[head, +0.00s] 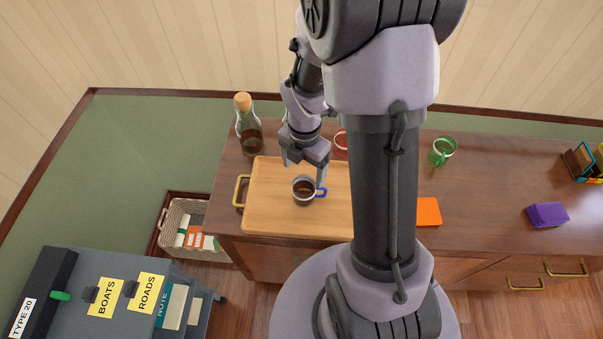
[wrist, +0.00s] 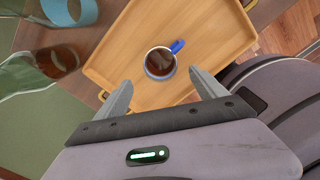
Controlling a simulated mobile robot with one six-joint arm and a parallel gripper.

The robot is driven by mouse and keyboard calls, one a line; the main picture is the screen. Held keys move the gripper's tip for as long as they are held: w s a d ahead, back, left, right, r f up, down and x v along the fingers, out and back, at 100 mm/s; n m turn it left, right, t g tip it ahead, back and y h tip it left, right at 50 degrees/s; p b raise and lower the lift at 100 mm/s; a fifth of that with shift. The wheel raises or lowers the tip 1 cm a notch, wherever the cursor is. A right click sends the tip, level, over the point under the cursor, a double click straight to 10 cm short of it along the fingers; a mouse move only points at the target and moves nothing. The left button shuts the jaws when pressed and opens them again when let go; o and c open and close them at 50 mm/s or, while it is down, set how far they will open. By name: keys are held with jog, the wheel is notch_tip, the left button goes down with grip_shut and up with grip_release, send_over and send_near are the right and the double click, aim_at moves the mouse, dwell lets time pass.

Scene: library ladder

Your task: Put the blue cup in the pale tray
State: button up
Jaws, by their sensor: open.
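The blue cup (head: 303,198) stands upright on the pale wooden tray (head: 262,215), toward the tray's middle. It has a blue handle pointing right and dark brown contents. In the wrist view the cup (wrist: 160,64) sits on the tray (wrist: 205,30) just beyond the fingertips, centred between them. My gripper (head: 303,171) is open and empty, above and just behind the cup in the head view. In the wrist view my gripper's fingers (wrist: 160,80) are spread wide with no contact visible. My arm hides the tray's right end in the head view.
A corked bottle (head: 249,130) stands behind the tray's left corner. A red cup (head: 341,143) is partly hidden by my arm. A green cup (head: 443,150), an orange item (head: 429,211) and a purple block (head: 547,214) lie to the right. A basket (head: 178,215) is below left.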

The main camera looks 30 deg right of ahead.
jog(key=a+r+m+t, duration=0.2)
jog(key=a+r+m, duration=0.2)
jog(key=r+m, duration=0.45)
jog(key=s+a+r+m+t+y, duration=0.1)
jog(key=s+a+r+m, duration=0.3)
jog(key=m, duration=0.5)
jog(key=s+a+r+m+t+y, duration=0.1)
jog(key=s+a+r+m+t, duration=0.1)
jog(key=s+a+r+m, duration=0.3)
jog(key=s+r+m, duration=0.3)
jog(key=r+m, duration=0.1)
jog(key=r, duration=0.2)
jog(key=shift+r+m+t, duration=0.2)
jog(key=shift+m+t, duration=0.15)
jog(key=shift+t, duration=0.05)
notch_tip(320, 180, down, 6)
jog(key=b, duration=0.6)
jog(key=shift+f+b, duration=0.25)
jog(key=shift+b, duration=0.05)
